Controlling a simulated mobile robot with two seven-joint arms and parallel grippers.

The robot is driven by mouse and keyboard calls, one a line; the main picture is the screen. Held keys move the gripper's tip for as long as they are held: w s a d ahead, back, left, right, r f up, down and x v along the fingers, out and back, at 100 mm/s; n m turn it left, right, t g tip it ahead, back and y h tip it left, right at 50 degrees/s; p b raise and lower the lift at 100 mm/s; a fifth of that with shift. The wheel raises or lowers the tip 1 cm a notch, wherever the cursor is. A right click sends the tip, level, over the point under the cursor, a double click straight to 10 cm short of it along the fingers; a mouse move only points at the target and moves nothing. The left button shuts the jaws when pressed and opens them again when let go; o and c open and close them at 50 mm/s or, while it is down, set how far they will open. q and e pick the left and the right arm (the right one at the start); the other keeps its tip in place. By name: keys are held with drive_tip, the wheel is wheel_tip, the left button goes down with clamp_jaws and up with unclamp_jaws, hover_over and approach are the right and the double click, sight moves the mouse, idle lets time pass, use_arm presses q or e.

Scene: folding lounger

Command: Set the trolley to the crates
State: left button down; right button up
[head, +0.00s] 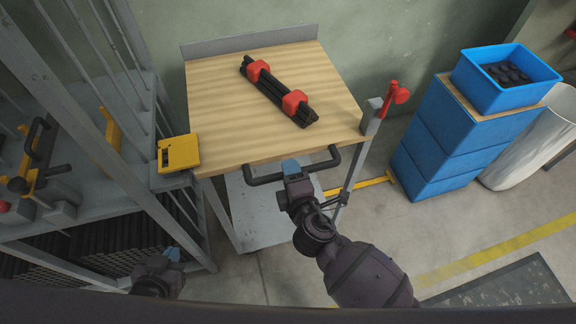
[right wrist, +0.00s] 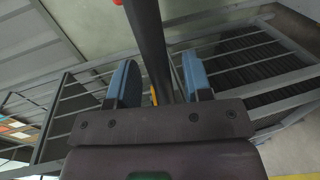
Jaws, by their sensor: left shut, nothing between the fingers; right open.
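The trolley has a wooden top (head: 215,120), grey legs and a black bar handle (head: 262,181) on its near side. The blue crates (head: 440,150) stand stacked at the right, apart from the trolley. My right gripper (head: 291,168) is at the handle's middle. In the right wrist view the black handle (right wrist: 148,40) runs between the open blue fingers (right wrist: 160,80), which do not grip it. My left gripper (head: 173,256) is shut and empty at the lower left, beside the shelf and away from the trolley. Part of the left arm is out of view.
Black rods with red clamps (head: 278,90) lie on the trolley top. A red knob (head: 397,93) is on its right post. A shelf rack (head: 75,205) with a yellow box (head: 178,154) stands close on the left. An open blue bin (head: 503,88) tops the crates.

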drive_tip(key=shift+x, duration=1.4)
clamp_jaws()
